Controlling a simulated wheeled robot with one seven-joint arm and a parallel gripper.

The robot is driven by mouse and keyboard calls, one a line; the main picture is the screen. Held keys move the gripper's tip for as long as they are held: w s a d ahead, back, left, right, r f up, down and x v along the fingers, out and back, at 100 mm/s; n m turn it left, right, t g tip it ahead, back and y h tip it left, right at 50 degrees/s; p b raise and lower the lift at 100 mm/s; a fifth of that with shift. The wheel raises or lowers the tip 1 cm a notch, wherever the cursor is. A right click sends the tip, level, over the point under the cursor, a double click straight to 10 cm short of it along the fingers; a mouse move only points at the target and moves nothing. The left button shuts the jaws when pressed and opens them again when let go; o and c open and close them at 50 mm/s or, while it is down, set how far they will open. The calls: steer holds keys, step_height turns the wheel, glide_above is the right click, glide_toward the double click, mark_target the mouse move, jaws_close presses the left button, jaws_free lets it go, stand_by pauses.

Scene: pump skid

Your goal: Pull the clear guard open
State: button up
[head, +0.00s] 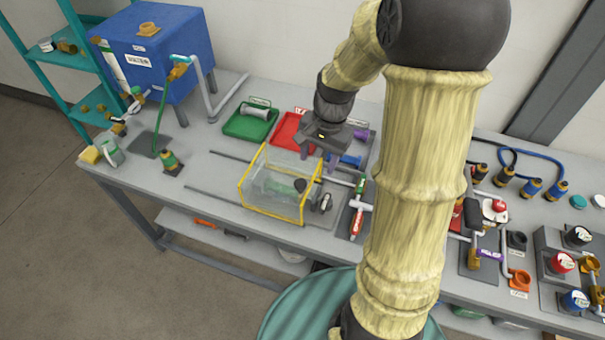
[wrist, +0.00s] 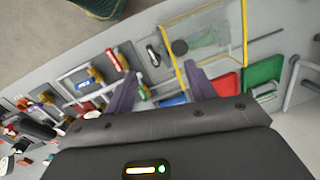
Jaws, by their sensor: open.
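The clear guard (head: 272,190) is a see-through box with yellow edges on the grey bench in the head view. It stands over a green part and a dark round part. In the wrist view the guard (wrist: 212,32) is at the top right. A small dark and silver piece (head: 325,203) sits at its right end; whether it belongs to the guard is unclear. My gripper (head: 318,162) is above the back right of the guard, apart from it. Its purple fingers (wrist: 160,70) are spread with nothing between them.
Green (head: 250,122) and red (head: 291,131) trays lie behind the guard. A blue tank (head: 155,50) stands at the back left. Bare bench shows left of the guard. My arm hides part of the bench.

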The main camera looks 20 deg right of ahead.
mark_target(301, 183)
steer(key=w+d+r+m+g+y+p, duration=0.1)
steer(key=w+d+r+m+y, duration=0.1)
steer(key=w+m, duration=0.4)
steer(key=shift+d+m+y, duration=0.5)
steer(key=shift+d+m, duration=0.1)
steer(key=shift+d, duration=0.5)
steer(key=shift+w, duration=0.1)
steer(key=shift+f+p, duration=0.15)
steer(key=shift+p, duration=0.15)
steer(key=p+x, duration=0.4)
steer(key=x, duration=1.3)
steer(key=shift+f+p, duration=0.15)
steer(key=shift+p, duration=0.2)
steer(key=shift+w, duration=0.1)
jaws_close()
